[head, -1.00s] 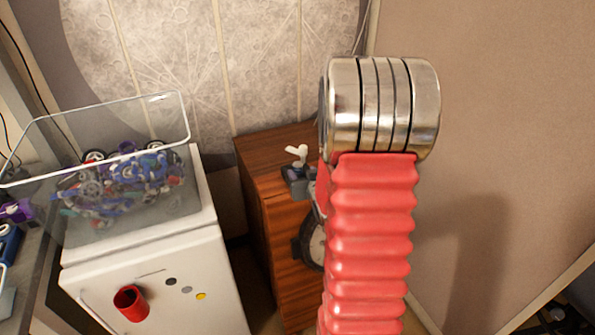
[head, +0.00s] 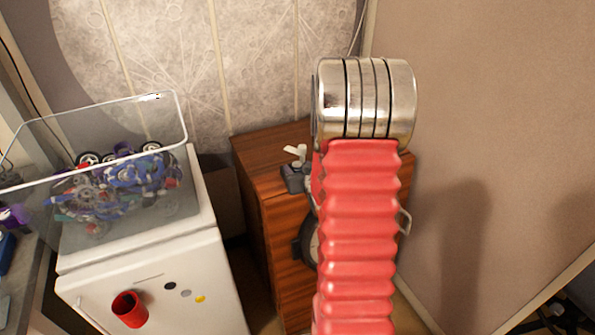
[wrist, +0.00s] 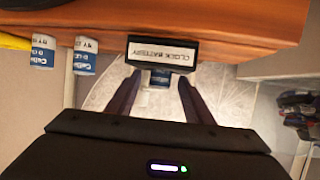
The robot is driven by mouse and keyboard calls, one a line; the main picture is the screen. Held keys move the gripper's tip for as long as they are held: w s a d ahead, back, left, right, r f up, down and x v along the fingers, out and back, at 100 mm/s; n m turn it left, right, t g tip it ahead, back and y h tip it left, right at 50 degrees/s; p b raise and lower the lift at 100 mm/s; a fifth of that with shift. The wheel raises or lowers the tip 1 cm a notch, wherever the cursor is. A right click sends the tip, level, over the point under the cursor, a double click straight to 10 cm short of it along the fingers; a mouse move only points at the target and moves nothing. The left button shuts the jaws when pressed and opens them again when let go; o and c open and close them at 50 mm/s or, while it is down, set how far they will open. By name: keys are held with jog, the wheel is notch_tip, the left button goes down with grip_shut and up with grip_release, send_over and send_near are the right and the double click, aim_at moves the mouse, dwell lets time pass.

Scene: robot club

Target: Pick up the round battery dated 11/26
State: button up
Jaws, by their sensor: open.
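The wrist view is upside down. In the head view my arm hides the gripper and the batteries.
The wooden cabinet (head: 277,225) carries a small dark item with a white piece (head: 296,155). A white cabinet (head: 150,285) at left bears a clear bin (head: 120,215) of blue parts. A yellow object (wrist: 14,42) is at the wrist view's left edge. A plain wall stands right.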

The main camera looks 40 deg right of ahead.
jog(key=shift+c, duration=0.2)
grip_shut()
jog(key=shift+r, duration=0.15)
dwell(0.3)
notch_tip(320, 180, up, 10)
dwell(0.6)
dwell(0.5)
